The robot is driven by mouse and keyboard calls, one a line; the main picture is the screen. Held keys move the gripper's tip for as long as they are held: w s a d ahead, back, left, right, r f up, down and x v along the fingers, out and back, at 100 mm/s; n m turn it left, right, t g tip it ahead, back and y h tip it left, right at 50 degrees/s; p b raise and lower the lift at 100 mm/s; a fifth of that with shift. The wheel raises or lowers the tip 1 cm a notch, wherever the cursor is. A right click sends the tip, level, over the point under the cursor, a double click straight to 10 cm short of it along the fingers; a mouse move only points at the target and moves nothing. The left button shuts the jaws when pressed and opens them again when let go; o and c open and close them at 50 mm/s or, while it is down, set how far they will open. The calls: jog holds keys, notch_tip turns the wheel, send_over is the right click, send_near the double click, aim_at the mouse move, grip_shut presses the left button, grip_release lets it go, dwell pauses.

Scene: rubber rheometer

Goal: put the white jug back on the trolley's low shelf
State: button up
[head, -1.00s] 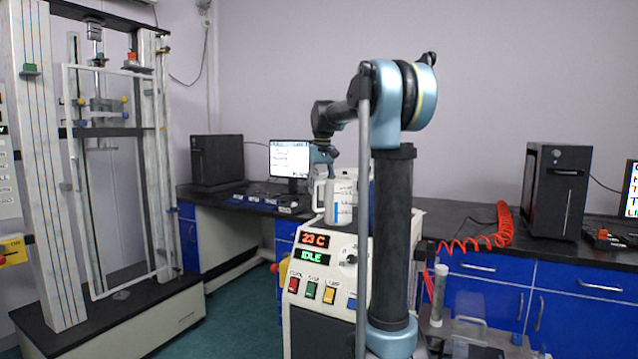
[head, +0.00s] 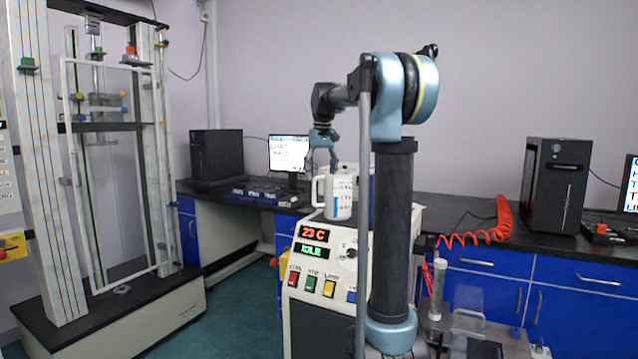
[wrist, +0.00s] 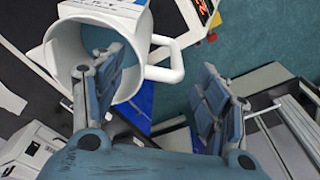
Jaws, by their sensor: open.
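The white jug (head: 339,205), with dark marks and a blue strip on its side, stands upright on top of the cream machine (head: 318,262). My gripper (head: 322,164) is open above the jug's mouth and handle, pointing down. In the wrist view my gripper (wrist: 162,62) has one finger over the jug's open mouth and the other out beyond its handle (wrist: 172,62). The handle lies between the fingers in that picture, with no grip on it. Whether a finger touches the jug cannot be told. I cannot clearly make out the trolley's low shelf.
My arm column hides part of the machine. A dark bench with a monitor (head: 289,154) and computer tower (head: 216,157) lies behind. A red coiled hose (head: 503,220) is to the right. A clear cylinder (head: 438,285) stands at lower right. A tall test frame (head: 110,130) is at left.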

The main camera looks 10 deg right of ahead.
notch_tip(320, 180, up, 8)
jog(key=shift+s+r, duration=0.15)
jog(key=shift+s, duration=0.25)
jog(key=shift+s+d, duration=0.1)
jog(key=s+d+f+m, duration=0.1)
jog(key=s+d+f, duration=0.2)
jog(key=s+f, duration=1.7)
jog(key=s+d+f+m+t, duration=0.1)
jog(key=s+d+f, duration=0.1)
jog(key=s+f, duration=1.7)
notch_tip(320, 180, down, 3)
jog(key=shift+s+d+r, duration=0.15)
jog(key=shift+s+d, duration=0.2)
jog(key=shift+d, duration=0.05)
